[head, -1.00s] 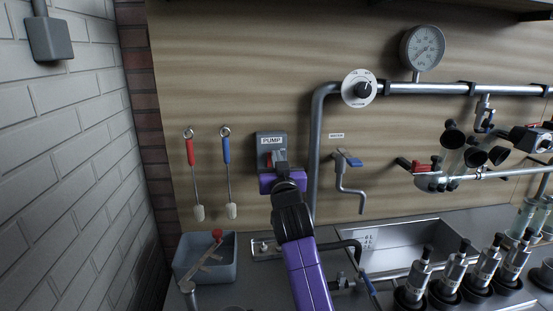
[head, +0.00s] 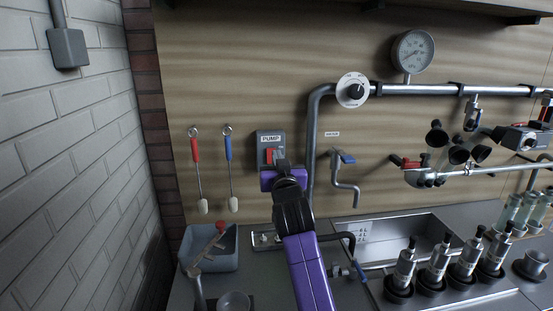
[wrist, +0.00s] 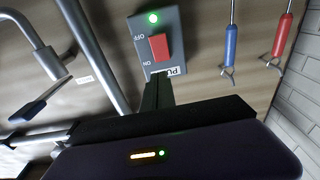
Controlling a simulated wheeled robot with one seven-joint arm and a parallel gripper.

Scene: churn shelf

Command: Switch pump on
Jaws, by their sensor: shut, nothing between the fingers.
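The pump switch (head: 270,143) is a grey box on the wooden wall, labelled PUMP, with a red rocker (head: 268,156). In the wrist view, which is upside down, the red rocker (wrist: 159,47) sits between a lit green lamp (wrist: 152,18) and the PUMP label (wrist: 168,71). OFF and ON are printed beside the rocker. My gripper (wrist: 158,80) is shut and empty, its fingertips in front of the box, close to the label end. I cannot tell whether they touch it. In the head view my purple gripper (head: 284,176) hides the lower part of the box.
Red (head: 195,150) and blue (head: 228,148) handled brushes hang left of the switch. A vertical pipe (head: 313,150) and a blue-handled tap (head: 345,160) are close on the right. Below are a grey bin (head: 222,257), the sink (head: 400,228) and several upright metal portafilter-like cylinders (head: 402,268).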

